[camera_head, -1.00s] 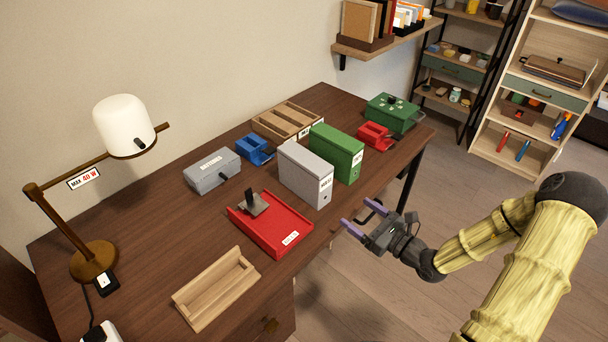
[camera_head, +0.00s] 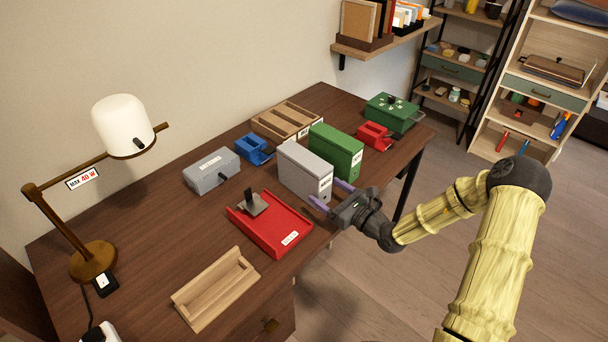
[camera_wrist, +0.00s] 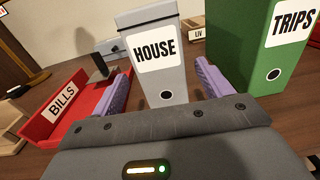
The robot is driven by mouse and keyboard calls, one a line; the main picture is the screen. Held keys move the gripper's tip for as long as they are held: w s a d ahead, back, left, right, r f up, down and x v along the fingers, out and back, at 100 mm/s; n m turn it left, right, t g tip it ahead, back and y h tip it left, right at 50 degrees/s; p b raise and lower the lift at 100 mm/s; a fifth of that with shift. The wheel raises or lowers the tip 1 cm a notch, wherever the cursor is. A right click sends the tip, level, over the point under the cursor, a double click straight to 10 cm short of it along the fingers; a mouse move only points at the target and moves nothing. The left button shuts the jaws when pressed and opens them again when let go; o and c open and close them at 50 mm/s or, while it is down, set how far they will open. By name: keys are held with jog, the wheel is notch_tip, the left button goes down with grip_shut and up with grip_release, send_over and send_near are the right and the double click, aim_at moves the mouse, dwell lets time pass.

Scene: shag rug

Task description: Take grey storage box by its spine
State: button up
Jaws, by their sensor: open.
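The grey storage box (camera_head: 301,170) stands upright on the desk. In the wrist view its spine (camera_wrist: 160,82) faces me, with a white "HOUSE" label and a round dark finger hole below it. My gripper (camera_head: 333,193) is open at the desk's front edge, pointing at the spine. In the wrist view its two purple fingers (camera_wrist: 163,92) are spread, one on each side of the lower spine. I cannot tell how far the fingertips reach past the spine's face, and nothing is gripped.
A green box (camera_head: 336,152) labelled "TRIPS" stands close to the right of the grey one. A red tray (camera_head: 270,226) labelled "BILLS" lies to the left. A grey case (camera_head: 211,171) and a blue item (camera_head: 254,150) sit behind. A wooden tray (camera_head: 214,287) lies nearer the front left.

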aim_at(317, 165)
jog(key=x, duration=0.5)
jog(key=shift+w, duration=0.15)
jog(key=shift+c, duration=0.2)
jog(key=shift+r, duration=0.1)
jog(key=c, duration=1.3)
jog(key=shift+r, duration=0.1)
notch_tip(317, 165, up, 10)
jog(key=shift+f+p, duration=0.1)
jog(key=shift+p, duration=0.45)
